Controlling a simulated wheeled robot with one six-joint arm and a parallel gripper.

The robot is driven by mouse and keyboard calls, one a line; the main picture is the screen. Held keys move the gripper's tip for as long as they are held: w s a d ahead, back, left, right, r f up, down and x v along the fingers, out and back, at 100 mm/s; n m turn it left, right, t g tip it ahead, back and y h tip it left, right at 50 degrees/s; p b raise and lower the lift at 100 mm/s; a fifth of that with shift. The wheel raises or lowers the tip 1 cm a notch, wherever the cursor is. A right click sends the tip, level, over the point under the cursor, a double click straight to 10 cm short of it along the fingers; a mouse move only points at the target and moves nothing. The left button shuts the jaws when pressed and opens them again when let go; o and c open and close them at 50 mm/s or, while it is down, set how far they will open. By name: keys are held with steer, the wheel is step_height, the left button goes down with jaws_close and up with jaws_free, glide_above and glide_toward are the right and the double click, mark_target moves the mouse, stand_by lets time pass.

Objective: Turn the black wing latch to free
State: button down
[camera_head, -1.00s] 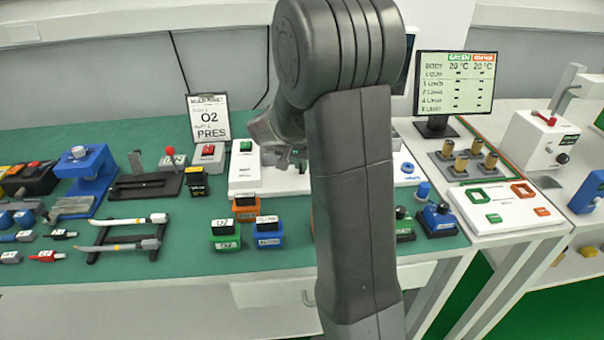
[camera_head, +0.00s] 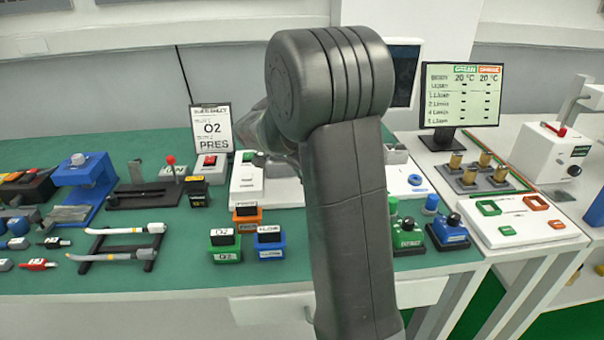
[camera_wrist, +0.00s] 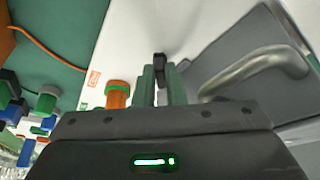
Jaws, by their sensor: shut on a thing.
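In the wrist view, the two greenish fingers of my gripper (camera_wrist: 160,84) are close together, closed on a small black piece that looks like the wing latch (camera_wrist: 159,57). The black piece stands out a little past the fingertips, over a white surface. Its lower part is hidden between the fingers. Just to its right is a grey panel (camera_wrist: 225,62) with a bent metal handle (camera_wrist: 262,66). In the head view my arm covers the gripper and the latch.
In the wrist view, an orange knob with a green rim (camera_wrist: 117,92) stands close left of the fingers. In the head view, labelled blocks (camera_head: 225,250), an O2 sign (camera_head: 212,128) and a wire-like rack (camera_head: 122,248) occupy the green bench; a monitor (camera_head: 462,95) stands right.

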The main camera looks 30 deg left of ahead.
stand_by(0.3)
steer(key=c, duration=1.5)
jaws_free()
steer(key=shift+r, duration=0.1)
